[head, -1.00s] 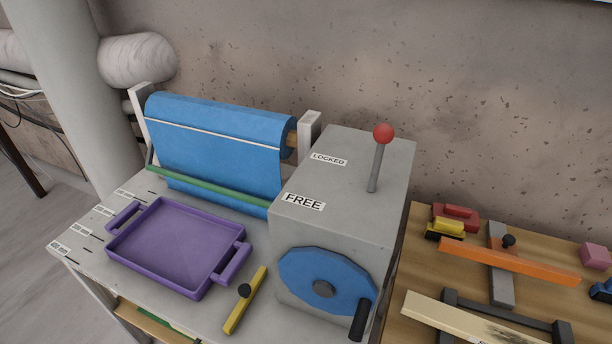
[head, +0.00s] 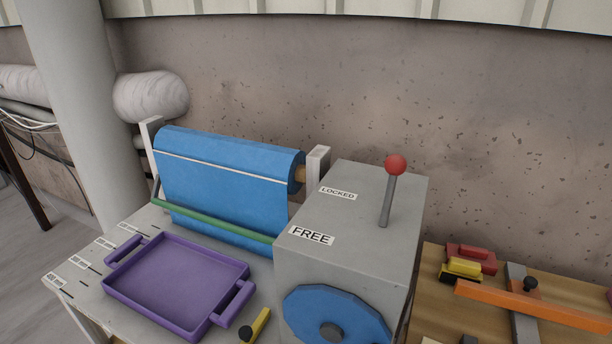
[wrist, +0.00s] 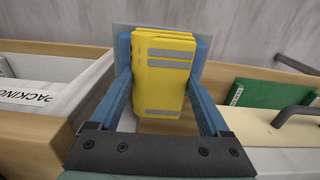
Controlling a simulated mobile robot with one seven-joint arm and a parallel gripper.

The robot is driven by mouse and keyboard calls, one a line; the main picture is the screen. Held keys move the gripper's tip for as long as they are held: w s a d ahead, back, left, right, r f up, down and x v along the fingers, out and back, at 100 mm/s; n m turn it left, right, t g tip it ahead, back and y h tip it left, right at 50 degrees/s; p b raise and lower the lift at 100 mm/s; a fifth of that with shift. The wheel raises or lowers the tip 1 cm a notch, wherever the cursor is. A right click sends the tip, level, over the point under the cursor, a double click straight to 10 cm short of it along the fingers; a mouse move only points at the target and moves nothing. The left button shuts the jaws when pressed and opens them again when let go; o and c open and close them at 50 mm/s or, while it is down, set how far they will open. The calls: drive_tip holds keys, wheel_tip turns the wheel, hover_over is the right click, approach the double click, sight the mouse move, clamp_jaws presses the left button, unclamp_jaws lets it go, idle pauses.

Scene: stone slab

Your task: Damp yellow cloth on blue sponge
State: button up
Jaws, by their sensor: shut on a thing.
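My gripper (wrist: 164,55) shows only in the wrist view. Its two blue fingers are shut on a yellow folded or layered thing with grey strips (wrist: 163,72), which sits upright between them. I cannot tell for sure whether this is the yellow cloth, nor whether it is damp. No blue sponge can be made out in either view. In the head view, a small yellow and black block (head: 461,269) lies by a red one on the wooden bench at the right.
A purple tray (head: 172,290) lies before a large blue roll (head: 225,175). A grey box (head: 345,240) with a red-knobbed lever (head: 389,190) and blue wheel (head: 335,315) stands beside it. In the wrist view, wooden-edged compartments (wrist: 60,47) flank my gripper; a green thing (wrist: 270,105) lies at right.

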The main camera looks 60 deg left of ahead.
drive_tip(key=shift+f+b, duration=0.35)
drive_tip(key=shift+f, duration=0.25)
idle(1.6)
wheel_tip(320, 180, up, 7)
drive_tip(key=p, duration=0.7)
drive_tip(key=shift+r, duration=0.1)
idle(1.0)
